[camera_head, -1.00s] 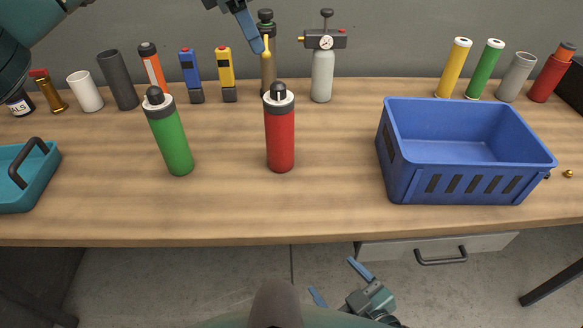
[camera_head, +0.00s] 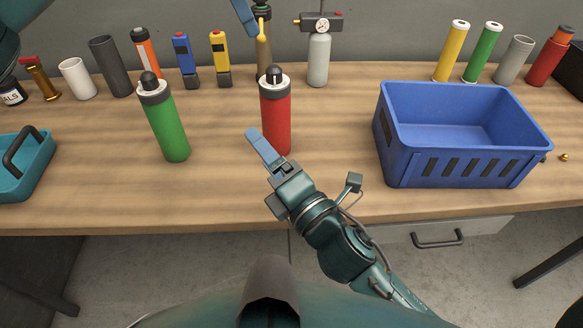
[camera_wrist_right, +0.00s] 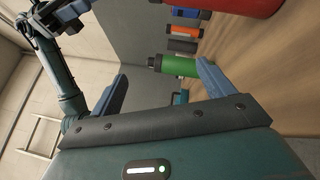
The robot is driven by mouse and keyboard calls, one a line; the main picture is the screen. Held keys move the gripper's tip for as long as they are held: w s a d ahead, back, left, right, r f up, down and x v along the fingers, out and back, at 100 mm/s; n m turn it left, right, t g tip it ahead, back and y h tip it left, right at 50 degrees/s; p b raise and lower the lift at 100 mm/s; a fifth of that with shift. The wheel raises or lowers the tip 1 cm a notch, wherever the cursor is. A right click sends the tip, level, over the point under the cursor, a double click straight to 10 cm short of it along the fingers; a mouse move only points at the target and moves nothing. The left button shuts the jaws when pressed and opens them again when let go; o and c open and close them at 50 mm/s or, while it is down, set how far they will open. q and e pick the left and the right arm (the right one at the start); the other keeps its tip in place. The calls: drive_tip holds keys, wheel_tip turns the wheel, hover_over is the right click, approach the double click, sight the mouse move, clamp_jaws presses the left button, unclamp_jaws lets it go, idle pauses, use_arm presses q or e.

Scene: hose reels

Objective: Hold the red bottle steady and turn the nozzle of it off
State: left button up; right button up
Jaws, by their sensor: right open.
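The red bottle (camera_head: 276,122) stands upright on the wooden bench in the head view, with a grey collar and a dark nozzle (camera_head: 274,74) on top. In the right wrist view, part of the red bottle (camera_wrist_right: 228,6) shows at the top edge. My right gripper (camera_head: 262,150) is open and empty, low in front of the red bottle; one blue finger overlaps its lower left in the picture, and contact cannot be told. My left gripper (camera_head: 246,14) is at the top edge, above and behind the red bottle; only a blue finger shows, and its opening cannot be told.
A green bottle (camera_head: 168,131) stands left of the red one. A blue crate (camera_head: 440,165) is on the right and a teal tray (camera_head: 38,165) at the far left. Several bottles and tools line the back, including a gauge cylinder (camera_head: 319,60). Bench around the red bottle is clear.

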sight(275, 127)
drive_tip(key=w+f+n+h, duration=0.1)
drive_tip(key=f+n, duration=0.1)
drive_tip(key=f+n+h, duration=0.1)
drive_tip(key=w+d+f+n+h, duration=0.1)
drive_tip(key=f+n, duration=0.1)
drive_tip(key=shift+w+f+n, duration=0.3)
drive_tip(key=shift+f, duration=0.05)
drive_tip(key=w+d+f+n+h, duration=0.1)
drive_tip(key=n, duration=0.1)
drive_tip(key=d+f+n+t+h, duration=0.1)
drive_tip(key=n+h, duration=0.1)
drive_tip(key=shift+w+d+f, duration=0.35)
drive_tip(key=shift+w, duration=0.05)
drive_tip(key=shift+w+d+n+h, duration=0.2)
drive_tip(key=shift+n+h, duration=0.1)
drive_tip(key=shift+n, duration=0.1)
drive_tip(key=x, duration=1.3)
drive_tip(key=shift+c, duration=0.4)
